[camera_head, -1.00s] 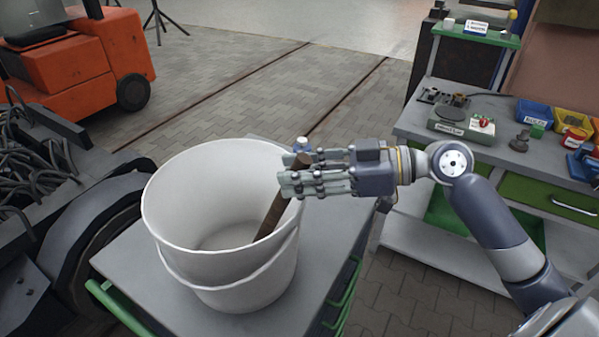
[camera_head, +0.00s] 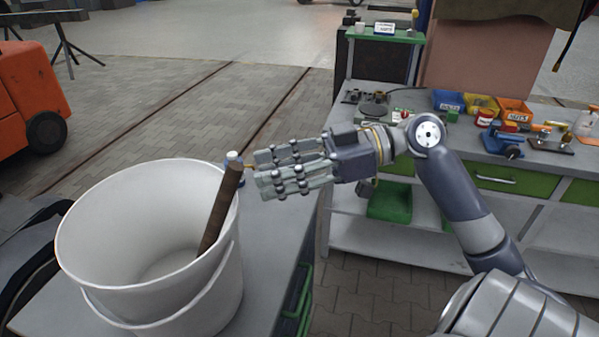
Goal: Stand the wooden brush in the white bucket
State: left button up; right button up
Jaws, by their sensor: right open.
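The white bucket (camera_head: 120,240) stands upright on a grey cart top (camera_head: 262,235) at the left. The dark brown wooden brush (camera_head: 222,208) stands tilted inside it, its lower end within the bucket and its upper end leaning at the right rim. My right gripper (camera_head: 262,172) is open just to the right of the brush's upper end, with its fingers pointing left. It looks apart from the brush. My left gripper is not in view.
A blue-capped item (camera_head: 233,158) shows behind the brush top, mostly hidden. A workbench (camera_head: 375,215) with small bins and tools stands at the right. An orange vehicle (camera_head: 25,95) is at the far left. Paved floor lies open behind the cart.

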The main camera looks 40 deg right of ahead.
jog(key=shift+b+v, duration=0.45)
jog(key=shift+v, duration=1.6)
